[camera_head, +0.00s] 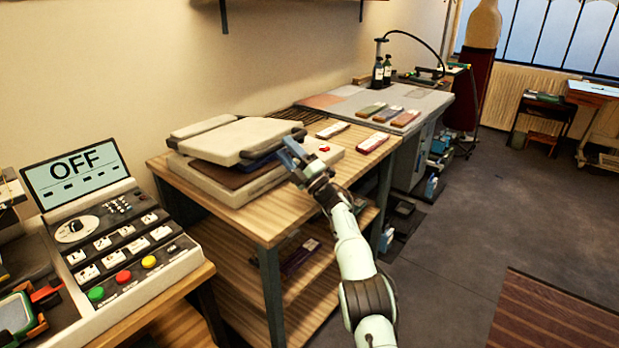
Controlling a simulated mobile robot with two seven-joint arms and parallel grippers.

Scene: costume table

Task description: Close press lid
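The press (232,186) sits on the wooden table on the left of the middle, a pale slab base with a red mark near its right corner. Its pale lid (225,141) lies low over the base, tilted slightly, with brown and dark blue material showing in the gap between them. My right gripper (291,152) is at the lid's right front edge, above the base. It looks close to or touching the lid edge; I cannot tell which. Its fingers are small and partly hidden, so their opening is unclear. My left gripper is not in view.
A control console (118,240) with a screen reading OFF stands at the left. Two flat boxes (373,142) lie right of the press on the wooden table (262,222). A grey workbench (432,101) with bottles and coloured blocks stands behind. Open floor (460,220) lies to the right.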

